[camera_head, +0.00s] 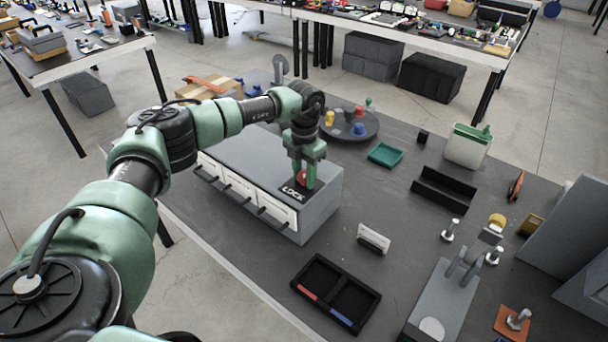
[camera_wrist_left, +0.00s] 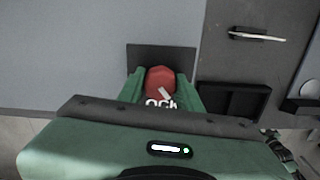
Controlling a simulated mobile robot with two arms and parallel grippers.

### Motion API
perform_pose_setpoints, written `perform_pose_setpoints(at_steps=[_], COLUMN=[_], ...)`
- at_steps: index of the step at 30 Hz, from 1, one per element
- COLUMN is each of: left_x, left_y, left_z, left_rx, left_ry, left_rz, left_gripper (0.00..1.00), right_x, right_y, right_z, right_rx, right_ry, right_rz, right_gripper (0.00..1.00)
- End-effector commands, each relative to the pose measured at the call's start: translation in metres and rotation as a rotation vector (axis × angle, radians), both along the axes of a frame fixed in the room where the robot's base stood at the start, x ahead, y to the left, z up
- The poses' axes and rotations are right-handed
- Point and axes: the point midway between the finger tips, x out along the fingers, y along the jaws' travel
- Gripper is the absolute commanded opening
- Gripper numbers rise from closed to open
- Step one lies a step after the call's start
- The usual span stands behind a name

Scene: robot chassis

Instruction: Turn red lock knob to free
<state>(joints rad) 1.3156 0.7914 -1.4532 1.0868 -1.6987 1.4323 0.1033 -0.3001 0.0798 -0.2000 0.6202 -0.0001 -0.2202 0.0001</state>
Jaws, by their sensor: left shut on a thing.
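The red lock knob (camera_head: 301,176) sits on a dark plate lettered LOCK (camera_head: 293,193) on top of a grey drawer cabinet (camera_head: 328,207). My left gripper (camera_head: 302,178) points down over the plate with its green fingers on either side of the knob, shut on it. In the left wrist view the red knob (camera_wrist_left: 160,82) shows between the two fingers (camera_wrist_left: 160,90), with a pale mark on it. The lettering there is partly hidden by the gripper. The cabinet's drawers with dark handles look closed. My right gripper is not in view.
A round tray (camera_head: 350,126) with coloured pieces stands behind the cabinet. A teal tray (camera_head: 385,155), a black holder (camera_head: 443,190), a white sign (camera_head: 373,239) and a black two-part tray (camera_head: 335,291) lie to the right. Dark tabletop lies bare between them.

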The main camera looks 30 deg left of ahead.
Motion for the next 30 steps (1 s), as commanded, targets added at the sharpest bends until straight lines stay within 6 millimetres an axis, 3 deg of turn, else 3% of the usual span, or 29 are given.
perform_pose_setpoints(at_steps=[18, 30], left_x=[0.0026, 0.0033], left_y=[0.0007, 0.0011], left_z=[0.0039, 0.0044], left_rx=[-0.002, -0.003], left_ry=[-0.008, -0.011], left_rz=[0.578, 0.837], left_gripper=[0.0, 0.0], right_x=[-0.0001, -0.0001], right_y=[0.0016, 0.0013], right_z=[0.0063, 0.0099], right_rx=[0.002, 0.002], right_ry=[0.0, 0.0], right_rz=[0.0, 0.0], right_gripper=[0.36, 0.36])
